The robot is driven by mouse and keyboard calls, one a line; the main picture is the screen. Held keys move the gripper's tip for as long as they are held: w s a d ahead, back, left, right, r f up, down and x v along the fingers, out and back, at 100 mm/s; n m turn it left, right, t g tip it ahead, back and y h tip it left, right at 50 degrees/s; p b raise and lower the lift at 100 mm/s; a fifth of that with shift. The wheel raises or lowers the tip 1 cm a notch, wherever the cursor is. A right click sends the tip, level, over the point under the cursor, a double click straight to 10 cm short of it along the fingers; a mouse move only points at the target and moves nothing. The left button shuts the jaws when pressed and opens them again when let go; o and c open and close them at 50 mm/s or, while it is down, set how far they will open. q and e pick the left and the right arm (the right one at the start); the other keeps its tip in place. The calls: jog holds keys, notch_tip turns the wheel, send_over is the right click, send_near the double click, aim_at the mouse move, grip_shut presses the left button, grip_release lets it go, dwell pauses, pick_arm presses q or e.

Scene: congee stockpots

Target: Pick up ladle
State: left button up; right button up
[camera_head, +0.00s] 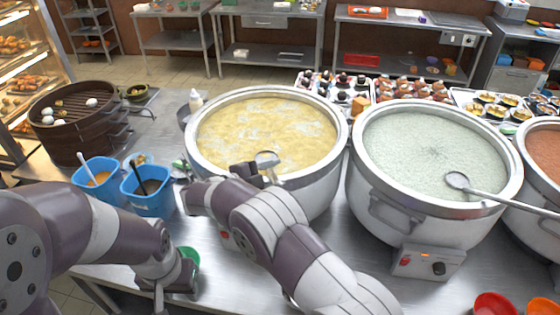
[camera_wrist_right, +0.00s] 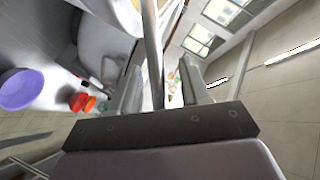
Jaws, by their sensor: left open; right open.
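A metal ladle (camera_head: 267,157) rests at the near rim of the left stockpot (camera_head: 340,128), which holds yellow congee. My right gripper (camera_head: 262,172) is at this ladle by the near rim. In the right wrist view a long metal handle (camera_wrist_right: 152,45) runs between the two open fingers of my right gripper (camera_wrist_right: 160,88). Whether a finger touches it I cannot tell. A second ladle (camera_head: 458,181) lies in the middle stockpot (camera_head: 512,180) of pale congee, its handle reaching right over the rim. My left gripper (camera_head: 174,285) is open and empty, low at the left, away from both ladles.
Blue containers (camera_head: 148,200) with utensils and a dark steamer (camera_head: 75,125) stand at the left. Food trays (camera_head: 405,90) sit behind the pots.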

jog(key=v, duration=0.4)
jog(key=shift+w+r, duration=0.1)
jog(key=c, duration=0.7)
jog(key=shift+a, duration=0.1)
grip_shut()
pick_arm(q)
jog(key=shift+s+a, duration=0.8)
jog(key=shift+a, duration=0.1)
pick_arm(e)
jog(key=shift+w+d+f, duration=0.2)
jog(key=shift+w+d, duration=0.05)
jog(key=shift+d, duration=0.5)
